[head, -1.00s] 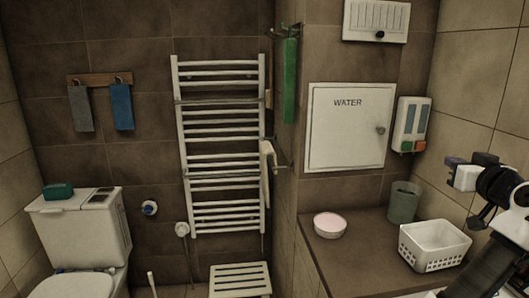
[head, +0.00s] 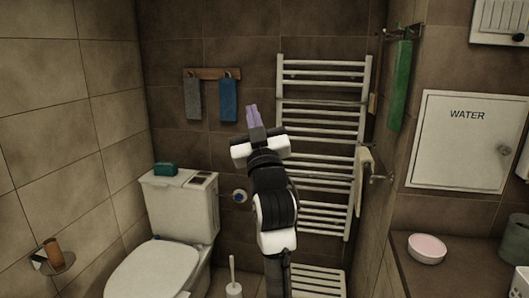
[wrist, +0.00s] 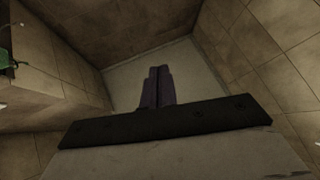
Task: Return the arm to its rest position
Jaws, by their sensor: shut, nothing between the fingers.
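My gripper (head: 253,117) is raised in front of the far wall in the head view, pointing up, left of the white towel rail (head: 322,135). Its two purple fingers are together with nothing between them. The wrist view also shows the fingers (wrist: 157,87) side by side and touching, with a pale ceiling-like surface and tiled walls beyond. My arm stands upright in the middle of the head view and hides part of the wall and rail.
A toilet (head: 180,215) with a green box (head: 165,169) on its cistern stands left of my arm. A white slatted stool (head: 318,281) is low to the right. A counter (head: 415,275) with a pink-topped bowl (head: 426,248) and a white basket (head: 522,283) is at the right.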

